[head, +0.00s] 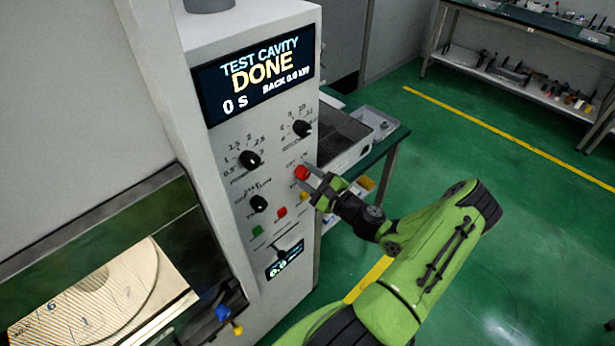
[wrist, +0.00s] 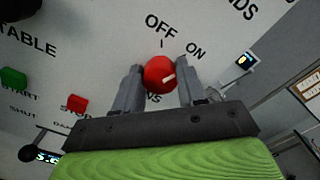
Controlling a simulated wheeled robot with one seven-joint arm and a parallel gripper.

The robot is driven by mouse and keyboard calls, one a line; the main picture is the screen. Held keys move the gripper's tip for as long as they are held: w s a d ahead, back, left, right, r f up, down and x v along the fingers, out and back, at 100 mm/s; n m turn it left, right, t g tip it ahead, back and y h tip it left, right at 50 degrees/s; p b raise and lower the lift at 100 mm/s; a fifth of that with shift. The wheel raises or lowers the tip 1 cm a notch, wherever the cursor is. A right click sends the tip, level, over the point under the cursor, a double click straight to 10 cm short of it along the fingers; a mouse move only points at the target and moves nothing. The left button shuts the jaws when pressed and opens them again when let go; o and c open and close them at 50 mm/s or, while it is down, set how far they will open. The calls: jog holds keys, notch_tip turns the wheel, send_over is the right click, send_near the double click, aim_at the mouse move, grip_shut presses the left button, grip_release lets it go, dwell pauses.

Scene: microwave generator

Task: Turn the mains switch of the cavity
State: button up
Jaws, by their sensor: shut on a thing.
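The mains switch is a red round knob (head: 302,173) on the right side of the cavity's grey front panel. In the wrist view the red knob (wrist: 160,74) shows a short white mark pointing right and slightly up, on the ON side. The OFF label (wrist: 160,22) is above the knob and the ON label (wrist: 195,52) is at its upper right. My gripper (head: 313,183) reaches the panel from the right. Its two fingers (wrist: 158,88) are shut on the knob, one on each side.
The display (head: 258,78) reads TEST CAVITY DONE, 0 S. Black knobs (head: 250,159), a red button (head: 282,212) and a green button (head: 257,231) are on the same panel. A lit chamber (head: 110,295) is at lower left. A bench (head: 390,135) stands behind the panel.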

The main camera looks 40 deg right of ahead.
jog(key=n+b, duration=0.1)
jog(key=n, duration=0.1)
jog(key=n+b, duration=0.3)
jog(key=b, duration=0.1)
jog(key=shift+f+n, duration=0.3)
jog(key=shift+n, duration=0.1)
jog(key=n+b, duration=0.3)
jog(key=shift+a+b, duration=0.1)
jog(key=shift+b, duration=0.25)
jog(key=shift+n+b, duration=1.1)
jog(key=shift+r, duration=0.1)
jog(key=o, duration=1.1)
jog(key=shift+c, duration=0.2)
jog(key=shift+s, duration=0.1)
jog(key=s+b, duration=0.1)
jog(key=s, duration=1.4)
jog(key=shift+s+d, duration=0.25)
jog(key=shift+s, duration=0.1)
